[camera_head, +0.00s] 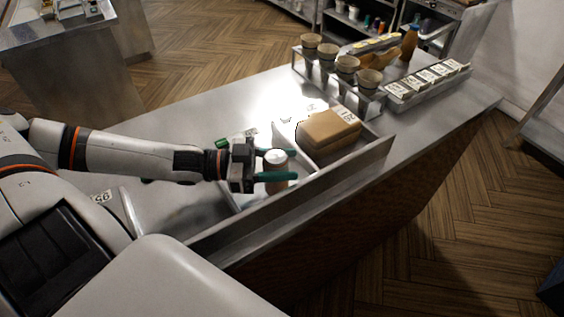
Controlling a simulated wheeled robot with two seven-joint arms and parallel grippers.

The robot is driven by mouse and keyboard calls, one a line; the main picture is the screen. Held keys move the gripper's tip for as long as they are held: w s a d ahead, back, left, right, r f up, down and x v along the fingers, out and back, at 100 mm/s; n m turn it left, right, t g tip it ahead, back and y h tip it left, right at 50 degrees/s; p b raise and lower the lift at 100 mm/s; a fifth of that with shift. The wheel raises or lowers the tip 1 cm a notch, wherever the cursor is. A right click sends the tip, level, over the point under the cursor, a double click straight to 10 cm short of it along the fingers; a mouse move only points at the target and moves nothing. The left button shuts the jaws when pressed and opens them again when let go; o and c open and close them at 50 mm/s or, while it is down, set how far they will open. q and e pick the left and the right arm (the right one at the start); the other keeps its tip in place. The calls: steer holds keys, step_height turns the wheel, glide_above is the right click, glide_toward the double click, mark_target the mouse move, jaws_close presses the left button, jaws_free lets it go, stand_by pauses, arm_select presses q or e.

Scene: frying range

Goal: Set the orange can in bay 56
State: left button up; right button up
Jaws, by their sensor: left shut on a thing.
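My left gripper (274,165) is shut on a small can (276,169) with a pale lid and a dull orange-brown side. Its two teal fingers lie on either side of the can. The can looks upright above the near part of a divided metal tray on the counter; I cannot tell whether it touches the tray floor. A number card (101,197) at the left, by my arm, looks like 95, or 56 upside down. My right gripper is not in view.
A brown box (329,130) fills the neighbouring bay, with a low metal wall (300,198) along the front. A green item (222,143) lies behind my gripper. A rack of cups (347,65) and a labelled container row (428,82) stand farther back. Bare counter (190,108) lies behind my arm.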

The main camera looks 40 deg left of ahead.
arm_select(q)
steer(key=o, duration=1.3)
steer(key=shift+f, duration=0.1)
steer(key=shift+c, duration=0.2)
steer(key=shift+r, duration=0.2)
steer(key=shift+s+a+f, duration=0.1)
steer(key=shift+s+a, duration=0.15)
steer(key=v, duration=1.1)
steer(key=shift+a, duration=0.15)
